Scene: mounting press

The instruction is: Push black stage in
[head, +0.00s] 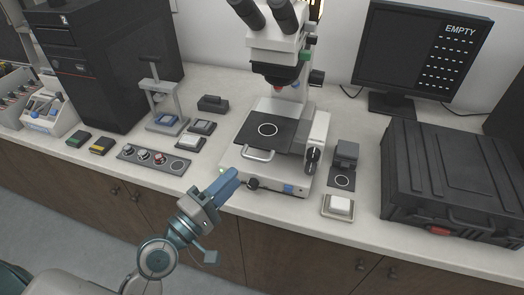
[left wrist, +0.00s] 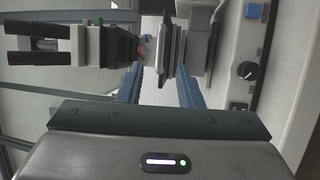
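The black stage (head: 286,131) is a flat dark plate with a white ring mark, lying under the microscope (head: 275,45). A pale bar handle (head: 259,156) is on its front edge. My left gripper (head: 236,174) is in front of and a little left of the handle, its blue fingers pointing toward the microscope base. In the left wrist view the fingers (left wrist: 160,70) are apart with nothing held between them. There the stage (left wrist: 172,42) shows nearly edge-on beyond the fingertips. I cannot tell whether a fingertip touches the handle. My right gripper is not in view.
A dark strip with round samples (head: 153,160) and small boxes lie left of the microscope. A large black case (head: 450,185) fills the right side. A monitor (head: 420,50) reads EMPTY.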

